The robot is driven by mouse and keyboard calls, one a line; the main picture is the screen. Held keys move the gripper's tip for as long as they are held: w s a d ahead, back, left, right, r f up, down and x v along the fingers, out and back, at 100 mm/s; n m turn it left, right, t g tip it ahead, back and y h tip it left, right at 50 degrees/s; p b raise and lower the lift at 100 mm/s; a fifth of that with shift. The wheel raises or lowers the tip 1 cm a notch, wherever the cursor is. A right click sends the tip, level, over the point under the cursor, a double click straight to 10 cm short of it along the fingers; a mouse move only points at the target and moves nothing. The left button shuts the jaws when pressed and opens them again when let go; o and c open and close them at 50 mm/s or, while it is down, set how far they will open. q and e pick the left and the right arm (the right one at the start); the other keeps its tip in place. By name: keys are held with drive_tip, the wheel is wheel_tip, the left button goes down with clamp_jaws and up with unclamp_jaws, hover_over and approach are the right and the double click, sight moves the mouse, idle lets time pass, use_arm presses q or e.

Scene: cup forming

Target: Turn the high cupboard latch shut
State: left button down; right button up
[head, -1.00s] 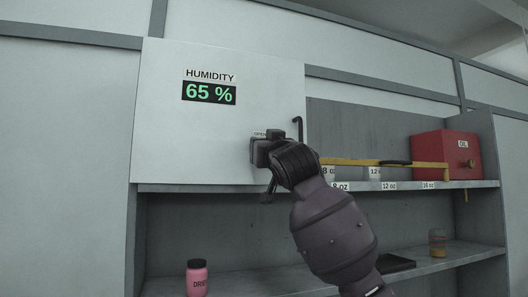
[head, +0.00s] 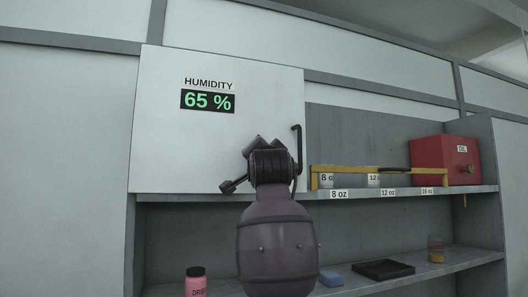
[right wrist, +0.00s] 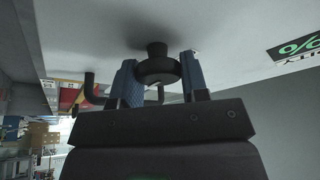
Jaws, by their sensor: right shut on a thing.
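The high cupboard door (head: 160,120) is a white panel with a humidity sign reading 65 %. Its latch is mostly hidden behind my right gripper (head: 250,165) in the head view. In the right wrist view the latch shows as a dark round knob (right wrist: 157,68) on a short stem against the door. The two blue fingers of my right gripper (right wrist: 160,80) stand on either side of the knob, shut on it. My left gripper is not in view.
A black bar handle (head: 298,150) is on the door's right edge, close to my right gripper. A pink bottle (head: 196,284), blue sponge (head: 331,279) and black tray (head: 383,269) are below.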

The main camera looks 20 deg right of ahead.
drive_tip(key=shift+m+g+h, duration=0.3)
drive_tip(key=shift+m, duration=0.3)
drive_tip(key=o, duration=0.9)
drive_tip(key=shift+o, duration=0.2)
drive_tip(key=shift+f, duration=0.15)
